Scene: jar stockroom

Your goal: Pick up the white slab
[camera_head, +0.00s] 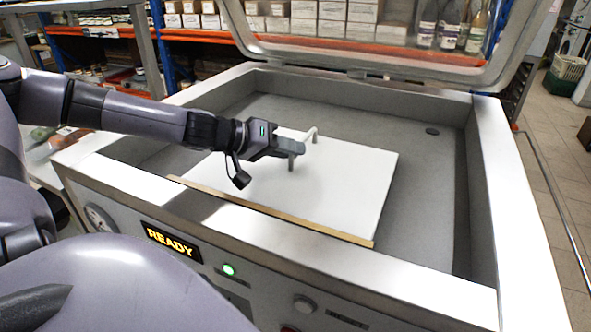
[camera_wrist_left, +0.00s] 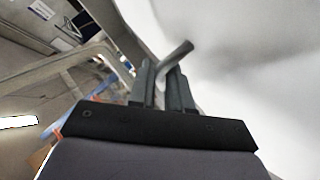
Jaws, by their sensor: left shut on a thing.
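The white slab (camera_head: 345,185) is a flat board inside the open grey chamber, with a grey bar handle (camera_head: 313,133) on top. A tan strip (camera_head: 300,218) runs along its near edge. My left gripper (camera_head: 297,151) is over the slab's left part, shut on the handle. In the left wrist view, the fingers (camera_wrist_left: 167,76) close around the handle (camera_wrist_left: 180,48), and the pale slab surface (camera_wrist_left: 260,80) fills the right side. I cannot tell whether the slab rests on the chamber floor. My right gripper is not in view.
The chamber's metal rim (camera_head: 520,220) surrounds the slab, and its raised lid (camera_head: 380,65) stands open behind. A lit READY display (camera_head: 171,240) is on the front. Shelves with boxes (camera_head: 330,15) stand at the back. Bare chamber floor (camera_head: 425,190) shows right of the slab.

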